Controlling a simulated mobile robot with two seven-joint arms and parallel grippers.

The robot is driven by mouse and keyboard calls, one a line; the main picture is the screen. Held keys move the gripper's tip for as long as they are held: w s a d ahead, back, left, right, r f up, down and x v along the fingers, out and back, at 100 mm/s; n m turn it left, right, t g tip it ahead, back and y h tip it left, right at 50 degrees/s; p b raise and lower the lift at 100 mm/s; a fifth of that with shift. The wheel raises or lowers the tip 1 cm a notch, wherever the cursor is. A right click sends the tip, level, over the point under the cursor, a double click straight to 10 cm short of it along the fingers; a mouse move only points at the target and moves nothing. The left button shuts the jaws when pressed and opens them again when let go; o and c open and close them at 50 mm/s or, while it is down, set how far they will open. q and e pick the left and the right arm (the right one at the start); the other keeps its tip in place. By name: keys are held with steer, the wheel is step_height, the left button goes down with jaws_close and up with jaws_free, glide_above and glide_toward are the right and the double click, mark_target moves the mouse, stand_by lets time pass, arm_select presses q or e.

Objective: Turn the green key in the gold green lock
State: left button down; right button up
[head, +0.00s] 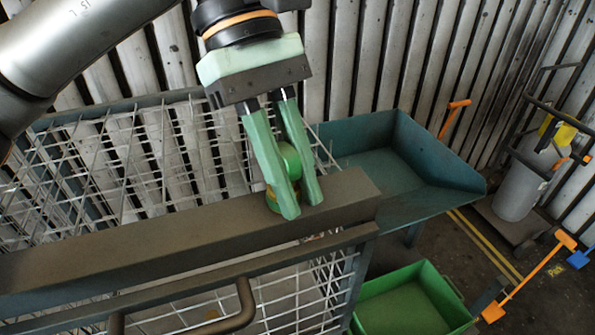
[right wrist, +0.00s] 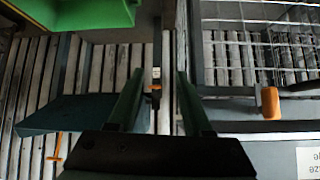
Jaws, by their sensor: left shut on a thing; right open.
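The green key (head: 291,160) shows in the head view as a round green head between the fingers of my left gripper (head: 301,205). The left gripper points down and is shut on the key. A small part of the gold green lock (head: 271,193) shows just left of the fingers, on the dark top beam (head: 180,235) of the wire cage. The fingers hide most of the lock, and I cannot tell the key's turn angle. My right gripper (right wrist: 157,75) is open and empty in the right wrist view, away from the key and lock.
A wire mesh cage (head: 130,160) lies under and behind the beam, with a bent handle (head: 240,305) in front. A teal tray (head: 440,160) and a green bin (head: 450,290) stand to the right. An orange-handled tool (head: 527,278) and a grey cylinder on a cart (head: 520,185) are further right.

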mark_target(282, 146)
arm_select(q)
steer(key=m, duration=0.1)
steer(key=m+y, duration=0.1)
steer(key=m, duration=0.1)
steer(key=shift+s+a+g+y, duration=0.1)
steer(key=shift+a+g+y, duration=0.1)
steer(key=shift+g+y, duration=0.15)
steer(key=c, duration=0.7)
jaws_free()
steer(key=shift+c, duration=0.2)
steer(key=shift+v, duration=3.55)
steer(key=shift+a+r, duration=0.1)
